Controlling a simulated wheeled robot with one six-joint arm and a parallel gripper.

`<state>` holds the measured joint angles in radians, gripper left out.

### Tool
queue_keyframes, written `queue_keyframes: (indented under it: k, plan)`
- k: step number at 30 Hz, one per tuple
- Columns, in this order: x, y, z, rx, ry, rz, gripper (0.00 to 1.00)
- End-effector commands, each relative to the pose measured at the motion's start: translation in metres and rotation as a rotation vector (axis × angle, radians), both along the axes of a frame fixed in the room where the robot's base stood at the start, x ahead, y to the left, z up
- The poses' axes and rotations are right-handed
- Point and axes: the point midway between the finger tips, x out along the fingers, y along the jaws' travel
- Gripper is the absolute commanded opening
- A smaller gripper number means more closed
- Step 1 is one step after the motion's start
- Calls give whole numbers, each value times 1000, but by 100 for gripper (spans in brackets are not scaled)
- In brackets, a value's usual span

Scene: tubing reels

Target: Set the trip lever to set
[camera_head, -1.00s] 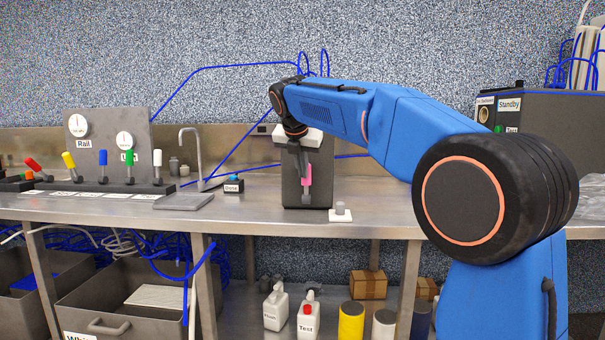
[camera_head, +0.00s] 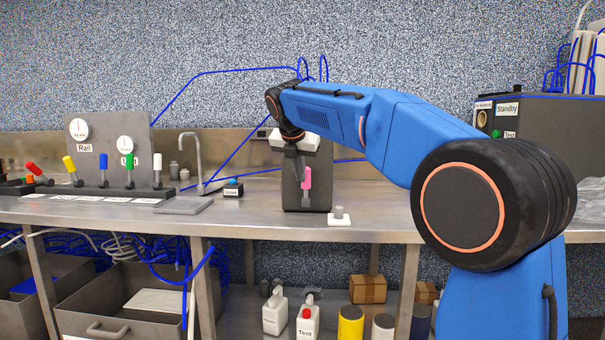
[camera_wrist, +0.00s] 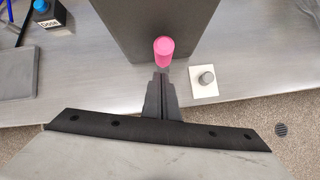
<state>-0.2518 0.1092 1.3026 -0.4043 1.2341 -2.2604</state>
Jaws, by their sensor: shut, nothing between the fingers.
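A lever with a pink grip (camera_head: 308,178) stands on the front of a dark grey box (camera_head: 322,190) on the bench. I take it for the trip lever; no label on it can be read. Its grip is up and its grey stem runs below. My gripper (camera_head: 300,181) is shut and empty, pointing down just left of the pink grip in the head view. In the wrist view the shut fingertips (camera_wrist: 161,76) lie just below the pink grip (camera_wrist: 164,48) in the picture. Whether they touch the lever I cannot tell.
A white plate with a grey knob (camera_head: 339,216) sits right of the box. A small blue-topped block (camera_head: 233,188), a tap (camera_head: 194,150) and a row of coloured levers (camera_head: 101,187) stand to the left. A machine marked Standby (camera_head: 540,118) is at right.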

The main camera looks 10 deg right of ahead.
Motion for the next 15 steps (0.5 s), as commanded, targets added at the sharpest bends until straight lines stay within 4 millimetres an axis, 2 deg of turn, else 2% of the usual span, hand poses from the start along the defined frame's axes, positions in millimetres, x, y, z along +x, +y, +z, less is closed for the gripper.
queue_keyframes:
  k: [4,15]
  plan:
    - [-9,14,-1,0,0,0,0]
    - [-24,22,59,1,-2,-1,0]
